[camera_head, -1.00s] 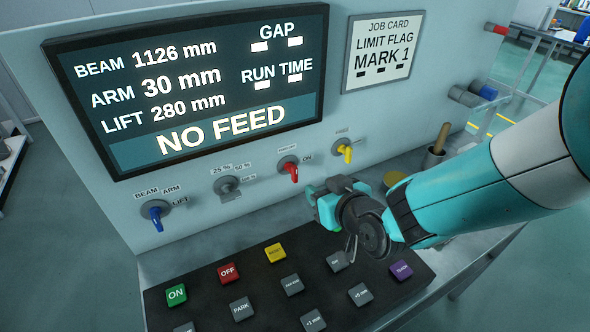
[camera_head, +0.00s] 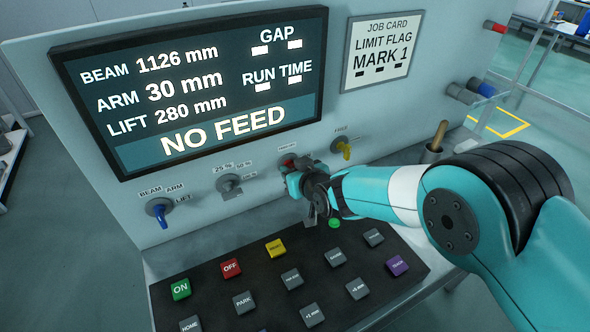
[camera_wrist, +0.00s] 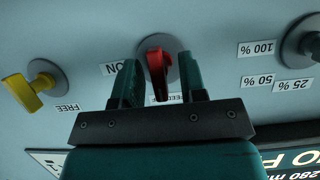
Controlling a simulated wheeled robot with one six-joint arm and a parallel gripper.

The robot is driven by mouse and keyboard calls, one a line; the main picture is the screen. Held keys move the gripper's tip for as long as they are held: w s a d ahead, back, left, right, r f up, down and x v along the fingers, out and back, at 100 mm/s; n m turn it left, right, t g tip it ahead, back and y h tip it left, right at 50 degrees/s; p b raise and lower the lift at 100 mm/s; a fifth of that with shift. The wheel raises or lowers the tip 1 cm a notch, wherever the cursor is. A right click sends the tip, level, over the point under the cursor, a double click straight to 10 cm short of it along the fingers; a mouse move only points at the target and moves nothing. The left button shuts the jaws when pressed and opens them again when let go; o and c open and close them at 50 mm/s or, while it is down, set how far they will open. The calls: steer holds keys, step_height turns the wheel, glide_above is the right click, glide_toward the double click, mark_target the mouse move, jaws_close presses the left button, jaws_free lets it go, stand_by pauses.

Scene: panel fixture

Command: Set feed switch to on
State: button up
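The feed switch is a red knob on a grey round base on the upright panel. In the head view only a bit of the red knob (camera_head: 289,162) shows past my gripper (camera_head: 296,184). In the wrist view the red knob (camera_wrist: 157,66) stands between the two teal fingers of my gripper (camera_wrist: 160,85). The fingers are apart, with a visible gap on each side of the knob. An ON label (camera_wrist: 116,68) lies left of the knob, upside down, and a partly hidden label lies below it. The display (camera_head: 195,90) reads NO FEED.
A yellow knob (camera_head: 342,147) labelled FREE is right of the switch. A grey percentage knob (camera_head: 229,184) and a blue knob (camera_head: 159,210) are to its left. A button board (camera_head: 270,285) lies below. A cup (camera_head: 433,152) holding a wooden handle stands at right.

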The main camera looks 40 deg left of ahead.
jaws_close()
